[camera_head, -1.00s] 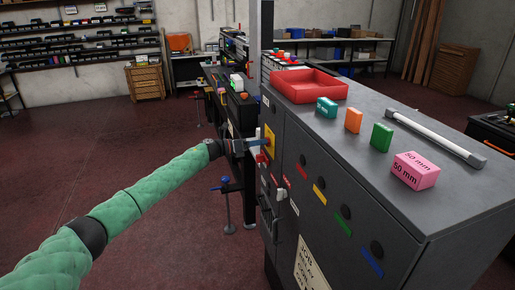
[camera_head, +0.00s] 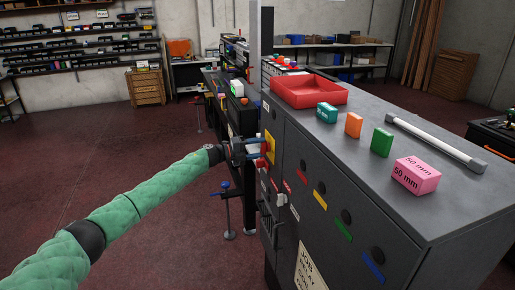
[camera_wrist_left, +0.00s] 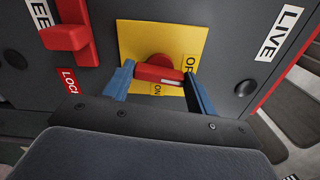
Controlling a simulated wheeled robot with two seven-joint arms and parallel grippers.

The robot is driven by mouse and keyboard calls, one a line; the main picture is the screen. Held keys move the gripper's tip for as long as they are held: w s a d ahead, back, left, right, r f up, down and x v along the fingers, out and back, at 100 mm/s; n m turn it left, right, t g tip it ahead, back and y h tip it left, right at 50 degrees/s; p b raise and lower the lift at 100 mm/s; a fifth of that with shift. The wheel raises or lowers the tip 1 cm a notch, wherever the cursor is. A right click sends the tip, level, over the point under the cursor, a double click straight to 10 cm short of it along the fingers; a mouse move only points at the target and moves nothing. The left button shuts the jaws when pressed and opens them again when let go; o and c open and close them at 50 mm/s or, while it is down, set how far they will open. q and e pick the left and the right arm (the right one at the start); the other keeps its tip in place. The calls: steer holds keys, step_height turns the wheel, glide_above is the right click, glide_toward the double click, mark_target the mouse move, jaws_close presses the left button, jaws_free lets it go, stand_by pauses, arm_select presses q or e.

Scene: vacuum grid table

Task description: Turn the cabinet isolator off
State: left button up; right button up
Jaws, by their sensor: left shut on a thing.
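The cabinet isolator is a red handle (camera_wrist_left: 162,75) on a yellow plate (camera_wrist_left: 135,33) on the dark grey cabinet front; the plate also shows in the head view (camera_head: 271,146). Black ON lettering and partly hidden OFF lettering show on the plate. My left gripper (camera_head: 263,147) reaches the cabinet front from the left. In the left wrist view its blue fingers stand at either end of the handle, shut on it. I cannot tell which label the handle points to. My right gripper is not in view.
A red lever (camera_wrist_left: 70,35) with a LOCK label sits beside the plate; a LIVE label (camera_wrist_left: 287,32) is on the other side. A red tray (camera_head: 308,95), coloured blocks and a grey-ended tube (camera_head: 435,140) lie on the cabinet top. Floor at left is clear.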

arm_select(q)
steer(key=shift+w+a+r+n, duration=0.1)
steer(key=shift+n, duration=0.9)
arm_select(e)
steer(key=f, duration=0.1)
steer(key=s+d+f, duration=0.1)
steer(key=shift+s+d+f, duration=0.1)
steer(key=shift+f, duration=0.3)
arm_select(q)
steer(key=o, duration=1)
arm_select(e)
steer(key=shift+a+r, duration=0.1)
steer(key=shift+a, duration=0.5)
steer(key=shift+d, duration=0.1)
